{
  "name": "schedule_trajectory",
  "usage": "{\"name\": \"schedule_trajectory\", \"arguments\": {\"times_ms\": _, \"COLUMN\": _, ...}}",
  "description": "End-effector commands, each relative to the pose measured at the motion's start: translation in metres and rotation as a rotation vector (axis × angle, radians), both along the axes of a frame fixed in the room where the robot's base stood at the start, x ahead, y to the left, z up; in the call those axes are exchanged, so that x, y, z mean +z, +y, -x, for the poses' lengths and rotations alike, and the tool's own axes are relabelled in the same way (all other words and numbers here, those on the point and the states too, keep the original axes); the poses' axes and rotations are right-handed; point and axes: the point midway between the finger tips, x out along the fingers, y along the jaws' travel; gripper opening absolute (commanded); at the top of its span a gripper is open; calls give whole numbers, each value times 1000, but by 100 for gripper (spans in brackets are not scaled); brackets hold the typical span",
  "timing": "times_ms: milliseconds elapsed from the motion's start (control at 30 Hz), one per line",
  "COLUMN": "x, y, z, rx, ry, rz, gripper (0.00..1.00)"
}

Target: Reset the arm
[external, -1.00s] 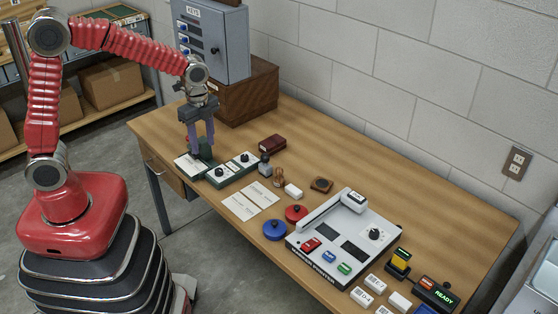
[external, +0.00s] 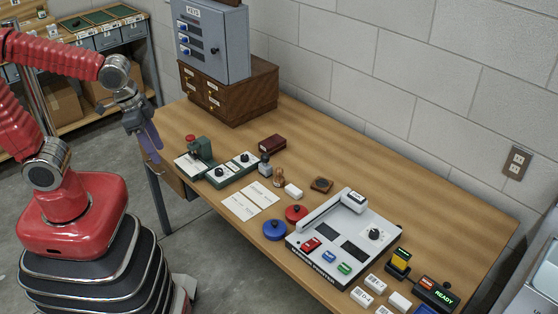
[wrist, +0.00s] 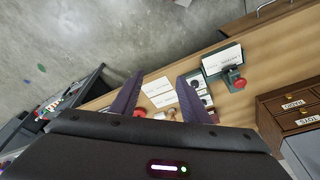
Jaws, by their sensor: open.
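My gripper (external: 150,146) is open and empty. It hangs off the left end of the wooden desk (external: 350,165), beside its edge and clear of the things on the desk. In the wrist view my gripper (wrist: 157,95) shows two dark purple fingers spread apart, with desk and cards visible beyond them. My red arm is bent back toward my base, and part of it is cut off by the left picture edge.
A green device with a red knob (external: 193,141) and a dial box (external: 233,170) stand at the desk's left. A printer (external: 335,232) stands at the right. A wooden drawer cabinet (external: 258,92) carries a grey key cabinet (external: 215,40). Floor left of the desk is clear.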

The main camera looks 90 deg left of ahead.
Motion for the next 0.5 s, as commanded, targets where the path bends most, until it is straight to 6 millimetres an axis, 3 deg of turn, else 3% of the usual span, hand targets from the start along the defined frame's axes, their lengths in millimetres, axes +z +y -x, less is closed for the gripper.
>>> {"name": "schedule_trajectory", "arguments": {"times_ms": 500, "x": 35, "y": -58, "z": 47, "rx": -104, "ry": -200, "rz": -3, "gripper": 42}}
